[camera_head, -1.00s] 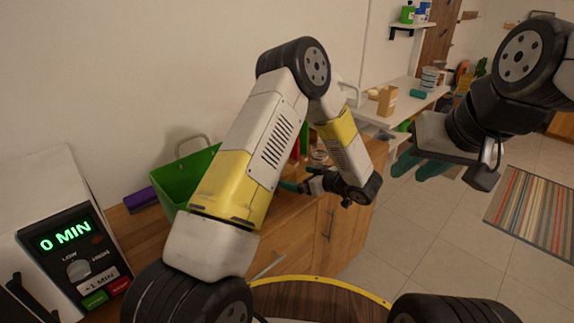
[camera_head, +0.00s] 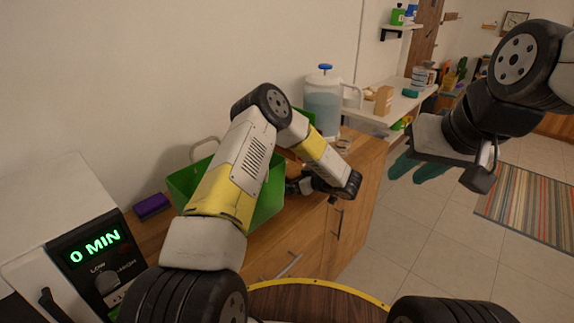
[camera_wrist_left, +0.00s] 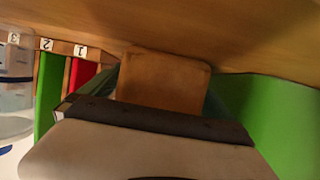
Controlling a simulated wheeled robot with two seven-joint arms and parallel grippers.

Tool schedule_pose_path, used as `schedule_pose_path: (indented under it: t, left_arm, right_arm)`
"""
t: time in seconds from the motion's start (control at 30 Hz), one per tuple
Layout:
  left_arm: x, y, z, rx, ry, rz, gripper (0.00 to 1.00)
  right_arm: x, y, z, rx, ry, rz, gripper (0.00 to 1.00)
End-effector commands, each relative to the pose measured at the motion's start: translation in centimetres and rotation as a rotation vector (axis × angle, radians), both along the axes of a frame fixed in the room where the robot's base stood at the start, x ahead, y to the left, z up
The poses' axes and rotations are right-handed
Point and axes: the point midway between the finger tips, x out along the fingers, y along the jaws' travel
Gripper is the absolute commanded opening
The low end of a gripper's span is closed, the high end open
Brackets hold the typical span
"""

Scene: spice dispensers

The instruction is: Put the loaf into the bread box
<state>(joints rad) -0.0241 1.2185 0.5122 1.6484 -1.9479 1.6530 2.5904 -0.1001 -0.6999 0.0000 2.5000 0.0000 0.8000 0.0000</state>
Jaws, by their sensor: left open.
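A brown, block-shaped loaf (camera_wrist_left: 165,80) lies on the wooden counter in the left wrist view, between the teal fingers of my left gripper (camera_wrist_left: 168,92). That gripper is open around it, and its palm hides the loaf's near end. In the head view my left arm mostly hides the loaf, and the left gripper (camera_head: 298,187) is low over the counter. A green open box with a handle (camera_head: 268,203) stands behind my left arm; its green wall also shows in the left wrist view (camera_wrist_left: 275,115). My right gripper (camera_head: 419,168) hangs open and empty over the floor.
A dispenser with blue liquid (camera_head: 323,112) stands at the counter's back. Red and green dispensers with number labels (camera_wrist_left: 80,50) stand beside the loaf. A purple block (camera_head: 152,206) and a microwave (camera_head: 95,258) are at the left.

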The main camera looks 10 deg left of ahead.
Motion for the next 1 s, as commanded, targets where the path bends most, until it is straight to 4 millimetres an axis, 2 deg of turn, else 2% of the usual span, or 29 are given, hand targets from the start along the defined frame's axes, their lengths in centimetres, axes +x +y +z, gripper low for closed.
schedule_pose_path:
  t: [0.3,0.7,1.0]
  left_arm:
    - [0.30,0.44,-0.25,-0.001,0.000,-0.001,0.98]
    - [0.32,0.45,-0.16,0.000,-0.002,-0.001,0.20]
    - [0.36,0.44,0.25,0.001,-0.002,-0.001,0.18]
  right_arm:
    - [0.00,0.00,0.00,0.000,0.000,0.000,0.32]
    - [0.00,0.00,0.00,0.000,0.000,0.000,0.32]
    - [0.00,0.00,0.00,0.000,0.000,0.000,0.32]
